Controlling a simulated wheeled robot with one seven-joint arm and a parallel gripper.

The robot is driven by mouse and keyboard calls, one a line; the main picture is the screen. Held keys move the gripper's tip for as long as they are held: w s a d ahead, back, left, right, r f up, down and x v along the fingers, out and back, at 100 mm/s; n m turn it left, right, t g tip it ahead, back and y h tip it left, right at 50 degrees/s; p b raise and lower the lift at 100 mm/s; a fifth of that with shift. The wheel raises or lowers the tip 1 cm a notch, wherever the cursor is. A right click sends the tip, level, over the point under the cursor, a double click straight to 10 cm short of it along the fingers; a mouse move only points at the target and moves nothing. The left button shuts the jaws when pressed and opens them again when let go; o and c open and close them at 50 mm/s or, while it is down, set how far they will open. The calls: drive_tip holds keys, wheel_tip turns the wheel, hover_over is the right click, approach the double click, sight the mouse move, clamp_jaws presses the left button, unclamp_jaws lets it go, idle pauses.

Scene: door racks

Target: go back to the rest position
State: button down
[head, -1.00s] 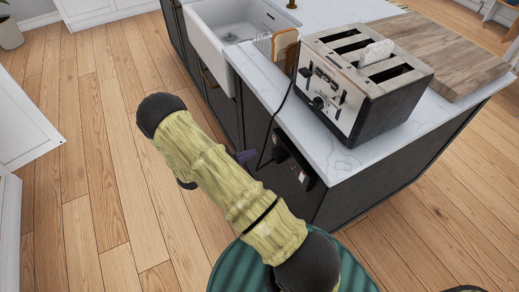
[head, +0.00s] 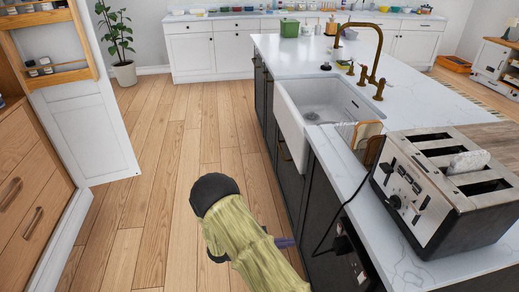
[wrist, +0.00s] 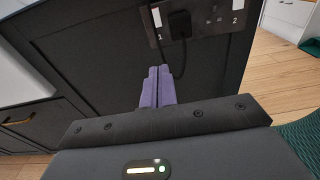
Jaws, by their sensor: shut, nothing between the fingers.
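My gripper (wrist: 157,86) is shut and empty in the wrist view, its two purple fingers pressed together. They point at the dark side panel of the kitchen island (wrist: 95,50), below a socket plate (wrist: 205,22) with a black plug and cord. In the head view only a bit of my gripper (head: 285,242) shows, low beside the island's dark front. My arm covers the rest of it.
A white sink (head: 318,110) lies beyond. A white door with wooden racks (head: 85,120) stands at left. Wooden floor (head: 165,160) is clear between.

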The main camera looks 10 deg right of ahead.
drive_tip(key=s+r+m+y+p, duration=0.4)
drive_tip(key=r+m+y, duration=0.1)
drive_tip(key=r, duration=0.4)
drive_tip(key=s+r+m+t+y+p, duration=0.1)
drive_tip(key=s+r+m+y+p, duration=0.2)
drive_tip(key=r+m+y, duration=0.3)
drive_tip(key=s+r+m+t+y+p, duration=0.1)
drive_tip(key=s+r+m+y+p, duration=0.3)
drive_tip(key=r, duration=1)
drive_tip(key=s+m+y, duration=0.1)
drive_tip(key=m+y, duration=0.1)
drive_tip(key=m, duration=0.1)
drive_tip(key=shift+a+p, duration=0.15)
drive_tip(key=shift+p, duration=0.2)
drive_tip(key=shift+w, duration=0.1)
